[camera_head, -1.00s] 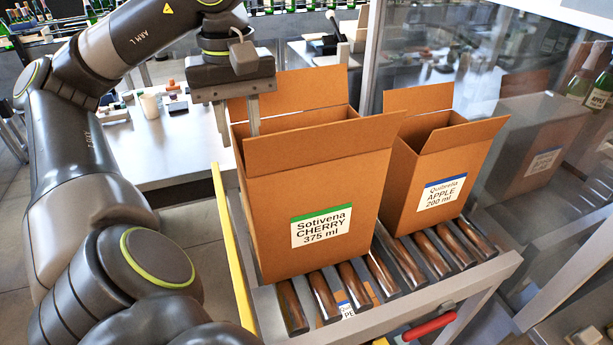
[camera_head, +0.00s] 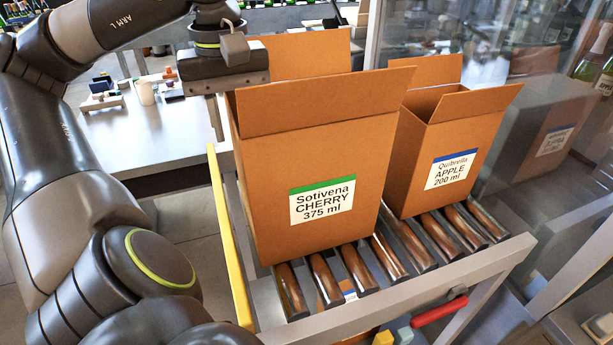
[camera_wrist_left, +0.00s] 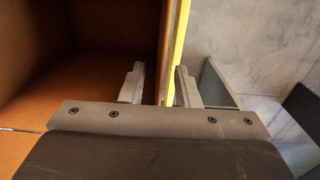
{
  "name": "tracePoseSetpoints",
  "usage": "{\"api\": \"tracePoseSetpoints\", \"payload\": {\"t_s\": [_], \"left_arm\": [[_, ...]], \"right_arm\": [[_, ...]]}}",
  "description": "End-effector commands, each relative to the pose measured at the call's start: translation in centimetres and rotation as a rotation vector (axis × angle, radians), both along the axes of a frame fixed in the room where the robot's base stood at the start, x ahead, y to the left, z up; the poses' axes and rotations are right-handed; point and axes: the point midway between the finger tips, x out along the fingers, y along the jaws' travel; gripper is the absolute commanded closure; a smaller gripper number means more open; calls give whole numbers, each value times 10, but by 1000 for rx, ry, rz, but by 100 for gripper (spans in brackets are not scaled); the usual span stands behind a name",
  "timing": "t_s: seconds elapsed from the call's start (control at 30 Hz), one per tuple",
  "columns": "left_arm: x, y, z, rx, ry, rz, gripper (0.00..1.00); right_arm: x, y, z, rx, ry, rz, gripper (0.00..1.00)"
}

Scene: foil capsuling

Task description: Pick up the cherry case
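The cherry case (camera_head: 318,160) is a tall open brown carton with a green-striped label reading Sotivena CHERRY 375 ml. It stands upright on the roller conveyor, its flaps up. My left gripper (camera_head: 226,108) is at the upper left edge of the case, pointing down. In the left wrist view its open fingers (camera_wrist_left: 160,85) straddle the carton's side wall (camera_wrist_left: 165,45): one is inside the carton, the other outside, with a gap beside the wall. In the head view the inner finger is hidden by the carton. My right gripper is not in view.
An apple case (camera_head: 445,150) with a blue-striped label stands close to the right on the rollers (camera_head: 355,268). A yellow rail (camera_head: 230,240) runs along the conveyor's left side. A glass panel (camera_head: 480,45) stands behind and to the right. A grey table (camera_head: 165,140) lies behind.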

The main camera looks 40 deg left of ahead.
Motion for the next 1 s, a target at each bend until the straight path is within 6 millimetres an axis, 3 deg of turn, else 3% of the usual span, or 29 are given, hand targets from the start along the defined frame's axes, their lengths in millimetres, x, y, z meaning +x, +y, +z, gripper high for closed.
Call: {"api": "tracePoseSetpoints", "payload": {"t_s": [0.07,0.3,1.0], "left_arm": [[0,0,0,0,0,0,72],[0,0,0,0,0,0,100],[0,0,0,0,0,0,100]], "right_arm": [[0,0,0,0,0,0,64],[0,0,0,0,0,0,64],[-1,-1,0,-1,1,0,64]]}}
